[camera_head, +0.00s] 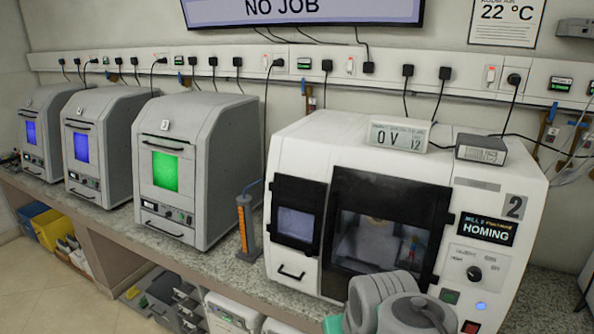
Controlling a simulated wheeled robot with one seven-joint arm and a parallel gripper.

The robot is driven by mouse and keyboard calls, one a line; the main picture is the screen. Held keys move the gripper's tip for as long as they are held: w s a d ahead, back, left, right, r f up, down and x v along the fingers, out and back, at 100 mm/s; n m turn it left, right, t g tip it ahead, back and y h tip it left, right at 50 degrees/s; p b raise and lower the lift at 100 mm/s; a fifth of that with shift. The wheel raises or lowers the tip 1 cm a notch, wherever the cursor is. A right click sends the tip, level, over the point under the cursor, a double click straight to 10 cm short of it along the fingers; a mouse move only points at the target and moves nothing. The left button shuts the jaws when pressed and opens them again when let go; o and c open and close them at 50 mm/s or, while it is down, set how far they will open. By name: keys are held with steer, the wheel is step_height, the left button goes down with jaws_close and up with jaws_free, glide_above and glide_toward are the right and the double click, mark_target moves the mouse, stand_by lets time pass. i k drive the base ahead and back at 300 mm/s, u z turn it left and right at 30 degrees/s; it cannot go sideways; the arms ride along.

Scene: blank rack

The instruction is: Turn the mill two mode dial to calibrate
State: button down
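Mill two (508,262) is the large white machine at the right, with a grey "2" plate and a dark window door. Its display (486,229) reads "MILL 2" and "HOMING". The mode dial (474,273) is a small round black knob on the front panel below the display. The labels around it are too small to read surely, and I cannot tell which one it points to. Grey rounded parts of my arm show at the bottom, in front of the mill's lower edge. My gripper's fingers are not in view.
Below the dial are a green button (449,296), a lit blue button (481,305) and a red button (471,327). Several grey machines stand along the bench at left. An orange-marked cylinder (245,228) stands beside the mill. Two small display boxes sit on top of it.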

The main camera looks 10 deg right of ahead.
mark_target(474, 273)
steer(key=z, duration=1.25)
